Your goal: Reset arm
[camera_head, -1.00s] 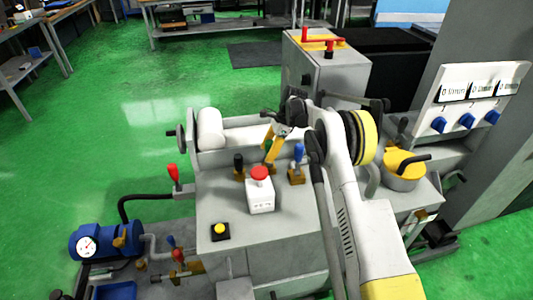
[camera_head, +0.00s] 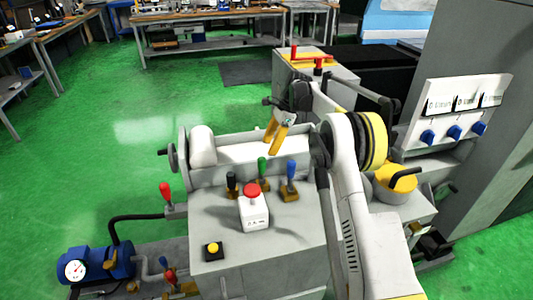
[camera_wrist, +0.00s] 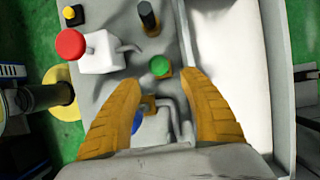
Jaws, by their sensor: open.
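My gripper (camera_head: 275,134) has yellow fingers and hangs above the grinder's bed, behind the row of levers in the head view. In the wrist view, my gripper (camera_wrist: 158,92) has its two fingers spread apart with nothing held between them. A green-knobbed lever (camera_wrist: 161,67) shows between and beyond the fingertips. A blue-knobbed lever (camera_wrist: 137,122) is partly hidden by the left finger. My arm reaches in from the lower right of the head view.
The grinder's front (camera_head: 262,240) carries a red-button box (camera_head: 253,208), a yellow button (camera_head: 212,250), and black, green (camera_head: 263,168) and blue (camera_head: 289,180) levers. A red lever (camera_head: 165,195) and blue pump (camera_head: 95,266) stand left. A panel with blue knobs (camera_head: 455,130) is right. Green floor is clear at upper left.

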